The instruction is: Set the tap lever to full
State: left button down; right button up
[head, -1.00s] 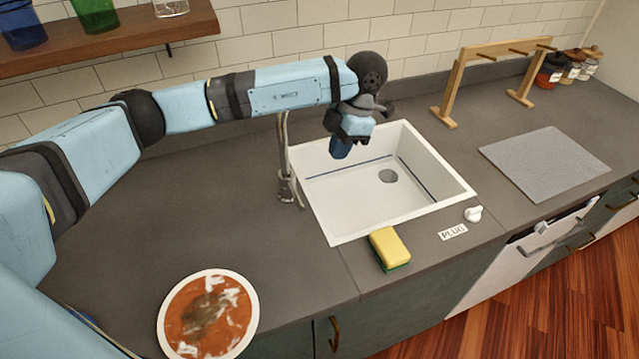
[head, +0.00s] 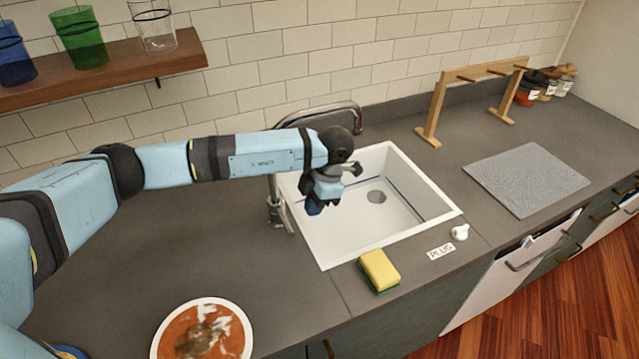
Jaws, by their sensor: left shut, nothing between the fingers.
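The metal tap (head: 277,208) stands at the left edge of the white sink (head: 330,258). Its curved spout (head: 345,108) shows above my left forearm, which hides part of the tap. A small metal piece, seemingly the lever (head: 288,218), shows low on the tap's body; its setting is hard to tell. My left gripper (head: 314,208) points down over the left part of the sink, just right of the tap's base. It is shut and empty. I cannot tell whether it touches the tap. My right gripper is not in view.
A yellow and green sponge (head: 379,270), a PLUG label (head: 441,251) and a white plug knob (head: 460,232) lie along the sink's front. A plate of food (head: 203,332) is at the front left. A wooden rack (head: 430,120) and grey mat (head: 527,178) are right.

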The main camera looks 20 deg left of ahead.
aim_at(283, 217)
pick_arm(q)
jog(key=s+a, duration=0.1)
jog(key=s+a+f+p, duration=0.1)
jog(key=s, duration=0.1)
jog(key=shift+a+f, duration=0.1)
jog(key=shift+a, duration=0.25)
jog(key=shift+s, duration=0.1)
